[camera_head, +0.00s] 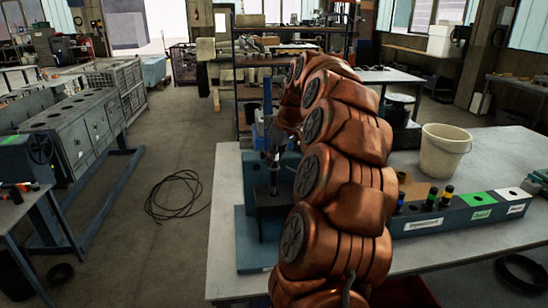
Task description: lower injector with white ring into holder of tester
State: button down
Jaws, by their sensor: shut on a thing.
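My gripper (266,142), small and partly covered by my own copper-coloured arm, is above the tester on the table. It is shut on a slim, metallic injector (274,178), which hangs upright below it. A white ring cannot be made out at this size. The tester has a blue-green base plate (254,257) and a dark holder block (268,207) directly below the injector. The injector's lower end is at or just above the block; I cannot tell whether it has entered. My arm hides the tester's right side.
A long dark rack (455,214) with several injectors and green and white panels lies right of my arm. A cream bucket (444,150) stands behind it. The table (228,175) has bare room at its left edge. A cable coil (174,194) lies on the floor.

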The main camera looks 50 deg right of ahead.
aim_at(276, 168)
jog(key=shift+f, duration=0.3)
jog(key=shift+f+b, duration=0.35)
jog(key=shift+b, duration=0.1)
jog(key=shift+f, duration=0.35)
jog(key=shift+f+b, duration=0.2)
jog(key=shift+b, duration=0.25)
jog(key=shift+f+b, duration=0.15)
jog(key=shift+b, duration=0.2)
jog(key=shift+f+b, duration=0.5)
jog(key=shift+f, duration=0.2)
jog(key=shift+f+b, duration=0.5)
jog(key=shift+f, duration=0.45)
jog(key=shift+f+b, duration=0.15)
jog(key=shift+b, duration=0.35)
